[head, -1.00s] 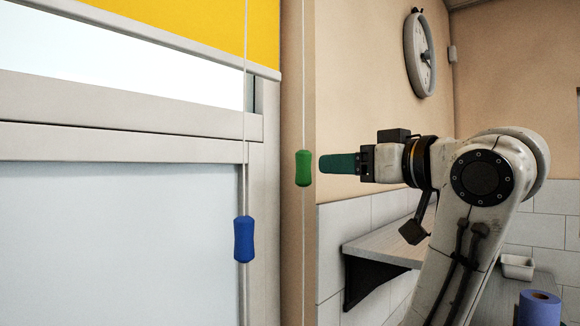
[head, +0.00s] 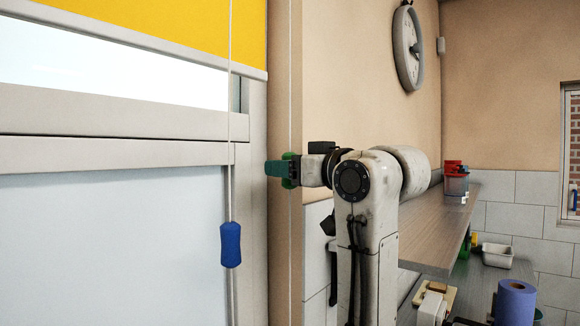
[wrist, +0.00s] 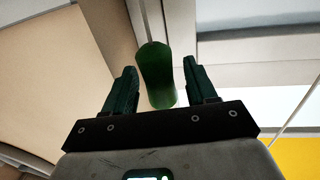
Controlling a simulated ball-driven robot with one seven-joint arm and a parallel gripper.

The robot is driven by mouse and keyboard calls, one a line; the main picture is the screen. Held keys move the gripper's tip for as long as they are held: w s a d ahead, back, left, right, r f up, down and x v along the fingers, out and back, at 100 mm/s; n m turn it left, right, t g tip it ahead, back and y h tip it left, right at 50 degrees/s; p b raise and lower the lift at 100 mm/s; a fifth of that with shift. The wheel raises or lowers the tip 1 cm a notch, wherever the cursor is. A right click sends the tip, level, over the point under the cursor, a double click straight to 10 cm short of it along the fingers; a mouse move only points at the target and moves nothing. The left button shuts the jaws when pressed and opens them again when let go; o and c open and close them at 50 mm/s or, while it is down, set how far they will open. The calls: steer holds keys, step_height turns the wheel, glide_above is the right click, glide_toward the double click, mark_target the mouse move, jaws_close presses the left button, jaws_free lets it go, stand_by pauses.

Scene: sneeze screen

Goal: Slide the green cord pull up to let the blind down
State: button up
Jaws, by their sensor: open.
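The green cord pull (head: 289,156) hangs on a thin pale cord in front of the beige wall edge, mostly hidden behind my gripper (head: 280,169) in the head view. In the wrist view the green cord pull (wrist: 156,75) lies between the two dark green fingers of my gripper (wrist: 157,85), with a gap on each side. The gripper is open around it. The yellow blind (head: 180,22) hangs at the top left, its pale bottom bar above the window frame.
A blue cord pull (head: 231,245) hangs on another cord left of and lower than my gripper. A grey shelf (head: 432,235) with red-lidded containers (head: 455,180) is at the right. A blue roll (head: 515,302) stands low at the right, and a clock (head: 407,47) hangs above.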

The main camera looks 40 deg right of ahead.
steer(key=shift+c, duration=0.3)
jaws_close()
steer(key=shift+r, duration=0.1)
step_height(320, 180, up, 6)
stand_by(0.5)
steer(key=shift+o, duration=0.3)
jaws_free()
